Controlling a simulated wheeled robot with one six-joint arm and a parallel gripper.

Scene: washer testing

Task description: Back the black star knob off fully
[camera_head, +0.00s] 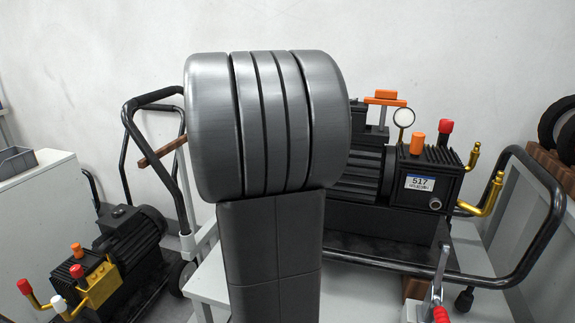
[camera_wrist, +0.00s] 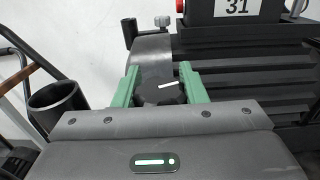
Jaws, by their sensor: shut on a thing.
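The black star knob (camera_wrist: 160,94) shows in the wrist view with a white mark on its face. My gripper (camera_wrist: 158,76) has green fingers on the left and right sides of the knob, shut on it. The knob sits in front of a grey rounded housing (camera_wrist: 152,52) of the machine. The knob's stem and underside are hidden behind my gripper's body. In the head view my own arm covers the middle, and neither the knob nor my fingers show there.
A pump with a 517 label (camera_head: 420,183) stands on a black-framed cart (camera_head: 540,190) at the right. Another pump (camera_head: 125,235) and a hand cart (camera_head: 128,125) are at the left. In the wrist view, a dark open pipe (camera_wrist: 58,103) is left of my gripper and ribbed machine casing (camera_wrist: 245,65) is right.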

